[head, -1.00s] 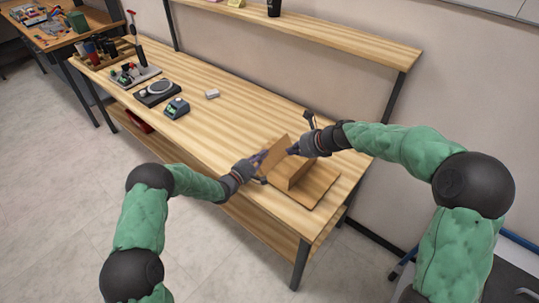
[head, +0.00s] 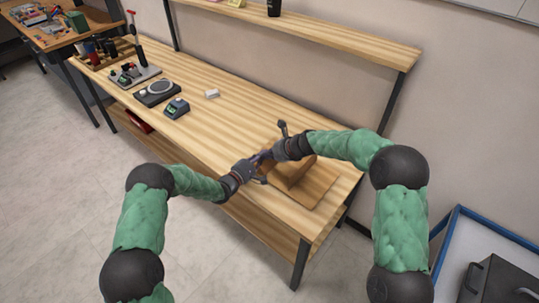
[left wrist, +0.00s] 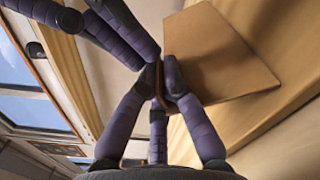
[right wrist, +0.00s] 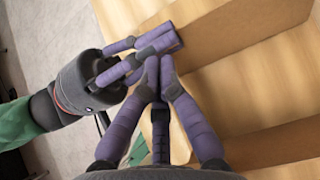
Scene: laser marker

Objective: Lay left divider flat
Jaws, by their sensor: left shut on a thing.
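A flat brown divider panel (left wrist: 225,60) spans the right of the left wrist view. My left gripper (left wrist: 158,78) is shut on its edge, and the grip also shows in the head view (head: 262,158). In the right wrist view, a brown panel (right wrist: 245,38) extends right from beside my left fingers. My right gripper (right wrist: 159,66) appears shut, with its fingertips together right beside the left fingers. I see nothing between them. In the head view the two hands nearly meet and hide part of the divider. A second low brown wall (right wrist: 280,143) stands at lower right.
A brown board (head: 312,192) lies under the panels near the right end of the wooden bench (head: 225,125). A small white block (head: 212,93), a scale (head: 157,92) and a grey device (head: 176,107) stand farther left. The bench middle is clear.

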